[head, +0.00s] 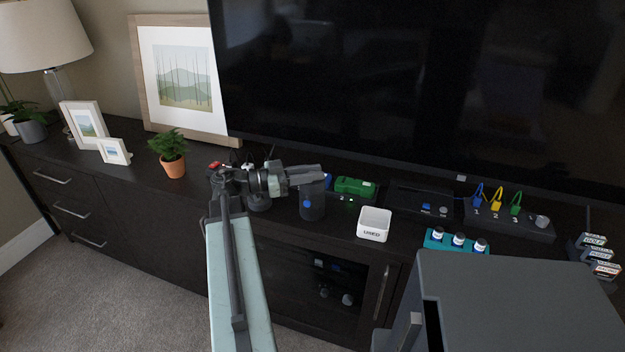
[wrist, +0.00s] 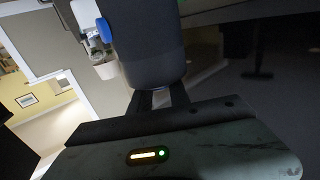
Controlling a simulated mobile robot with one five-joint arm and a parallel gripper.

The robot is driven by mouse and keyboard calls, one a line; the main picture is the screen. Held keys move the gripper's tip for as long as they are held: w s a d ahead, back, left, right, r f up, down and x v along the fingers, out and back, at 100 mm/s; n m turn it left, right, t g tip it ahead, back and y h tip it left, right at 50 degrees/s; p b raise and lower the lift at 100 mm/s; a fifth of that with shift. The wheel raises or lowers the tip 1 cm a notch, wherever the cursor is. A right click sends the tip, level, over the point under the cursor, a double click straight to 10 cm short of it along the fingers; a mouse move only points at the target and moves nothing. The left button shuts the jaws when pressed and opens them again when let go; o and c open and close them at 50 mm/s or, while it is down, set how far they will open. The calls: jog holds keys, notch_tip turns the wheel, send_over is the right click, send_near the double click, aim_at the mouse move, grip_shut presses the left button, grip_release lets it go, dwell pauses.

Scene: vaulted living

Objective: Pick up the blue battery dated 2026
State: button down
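My gripper (head: 312,174) reaches right over the cabinet top, at the upper end of a dark cylinder (head: 311,204) with a blue round spot. In the wrist view the cylinder (wrist: 147,45) covers my fingertips, so I cannot tell whether they are open or whether they touch it. A small blue piece (head: 328,181) shows just behind the cylinder, next to a green block (head: 355,187); most of it is hidden. Small blue items (head: 427,206) lie in a black tray (head: 405,203) further right. No date is legible on any blue item, so I cannot tell which is dated 2026.
A white bin marked USED (head: 374,224) stands right of the cylinder. Further right are a teal holder with bottles (head: 456,241), a numbered black stand with coloured tags (head: 507,217) and stacked small boxes (head: 600,256). A potted plant (head: 173,160) is left; a television (head: 430,90) stands behind.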

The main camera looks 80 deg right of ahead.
notch_tip(320, 180, up, 10)
jog(key=p, duration=1)
